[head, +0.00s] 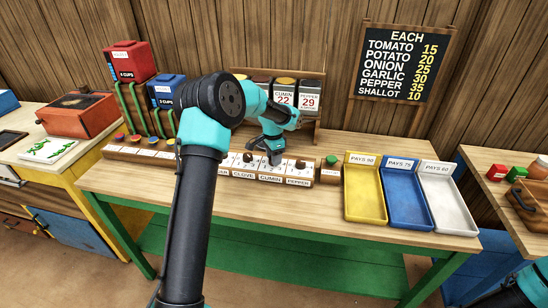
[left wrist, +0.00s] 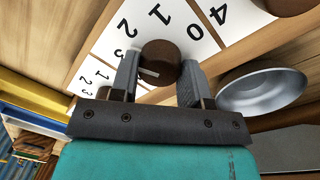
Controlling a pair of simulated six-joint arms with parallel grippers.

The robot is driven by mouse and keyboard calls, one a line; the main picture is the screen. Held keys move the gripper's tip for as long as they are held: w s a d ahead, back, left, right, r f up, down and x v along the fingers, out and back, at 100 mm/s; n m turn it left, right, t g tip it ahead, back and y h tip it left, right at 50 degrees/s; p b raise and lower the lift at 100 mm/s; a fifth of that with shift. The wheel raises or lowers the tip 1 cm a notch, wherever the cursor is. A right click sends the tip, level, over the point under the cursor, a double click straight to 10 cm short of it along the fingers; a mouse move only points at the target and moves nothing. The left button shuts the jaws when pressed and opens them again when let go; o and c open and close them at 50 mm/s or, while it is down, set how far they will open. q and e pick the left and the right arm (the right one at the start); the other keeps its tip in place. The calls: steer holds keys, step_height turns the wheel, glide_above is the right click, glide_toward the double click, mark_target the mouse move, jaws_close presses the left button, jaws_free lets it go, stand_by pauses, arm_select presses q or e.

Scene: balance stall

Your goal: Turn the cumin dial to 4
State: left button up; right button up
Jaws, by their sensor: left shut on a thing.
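The dial panel (head: 222,166) is a low wooden strip on the table with white number plates and name labels. The cumin label (head: 270,178) is below my left gripper (head: 273,158). In the left wrist view my left gripper (left wrist: 158,85) is shut on a round dark brown dial knob (left wrist: 162,52), a finger on each side. A pale mark shows on the knob, but I cannot tell which number it points to. White plates with printed numbers (left wrist: 195,30) surround the knob. My right gripper is out of view.
A silver dish (left wrist: 262,88) is close beside the fingers. Behind the panel stands a wooden rack with jars (head: 284,92). A green button (head: 331,160) is right of the panel, then yellow (head: 365,208), blue (head: 408,208) and white (head: 448,210) trays.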

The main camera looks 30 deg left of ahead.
mark_target(270, 158)
arm_select(q)
steer(key=n, duration=0.6)
steer(key=shift+t, duration=0.3)
steer(key=n, duration=0.7)
steer(key=shift+s+t, duration=0.1)
steer(key=shift+t, duration=0.2)
steer(key=shift+n, duration=0.3)
steer(key=o, duration=0.9)
steer(key=r, duration=0.5)
steer(key=a+r, duration=0.1)
steer(key=r, duration=1.1)
steer(key=shift+s+a+r, duration=0.15)
steer(key=shift+s+r, duration=0.1)
steer(key=shift+s, duration=0.15)
